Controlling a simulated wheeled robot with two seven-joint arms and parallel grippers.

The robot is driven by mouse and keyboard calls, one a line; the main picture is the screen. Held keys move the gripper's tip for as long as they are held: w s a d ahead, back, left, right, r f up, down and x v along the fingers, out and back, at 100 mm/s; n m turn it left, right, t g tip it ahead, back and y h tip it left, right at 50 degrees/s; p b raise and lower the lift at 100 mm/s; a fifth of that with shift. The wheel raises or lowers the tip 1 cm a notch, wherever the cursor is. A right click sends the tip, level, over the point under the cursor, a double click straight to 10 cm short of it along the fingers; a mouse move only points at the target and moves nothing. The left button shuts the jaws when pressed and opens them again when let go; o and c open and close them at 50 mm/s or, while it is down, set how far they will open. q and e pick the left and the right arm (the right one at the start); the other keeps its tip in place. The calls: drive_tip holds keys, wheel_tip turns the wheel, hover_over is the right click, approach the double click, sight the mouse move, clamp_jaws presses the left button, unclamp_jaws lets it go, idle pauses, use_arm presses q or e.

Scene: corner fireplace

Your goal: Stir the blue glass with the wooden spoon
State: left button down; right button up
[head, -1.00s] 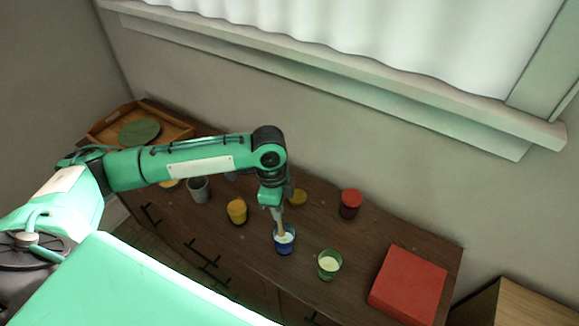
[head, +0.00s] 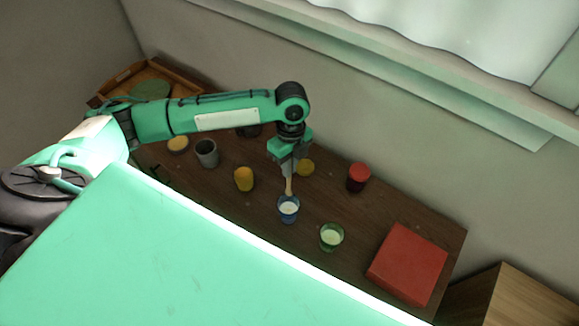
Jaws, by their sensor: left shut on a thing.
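The blue glass (head: 288,214) stands upright on the brown cabinet top, with a pale white content inside. My left gripper (head: 289,172) is above and just behind the glass, pointing down. It is shut on the wooden spoon (head: 289,185), whose pale handle shows below the fingers. The spoon's lower end meets the far rim of the glass in the picture. I cannot tell whether its tip is inside the glass or just over it. My right gripper is not in view.
A wooden tray (head: 185,85) sits far left. The wall and window ledge rise behind.

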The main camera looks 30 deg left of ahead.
use_arm(q)
drive_tip(key=shift+w+a+f+b, duration=0.1)
drive_tip(key=shift+w+f+b, duration=0.1)
drive_tip(key=shift+f+b, duration=0.55)
drive_tip(key=shift+s+f+b, duration=0.2)
drive_tip(key=shift+f+b, duration=0.55)
drive_tip(key=shift+f, duration=1.35)
wheel_tip(320, 180, down, 6)
drive_tip(key=s+b, duration=0.1)
drive_tip(key=shift+d+b, duration=0.3)
drive_tip(key=shift+d, duration=0.05)
drive_tip(key=shift+a, duration=0.15)
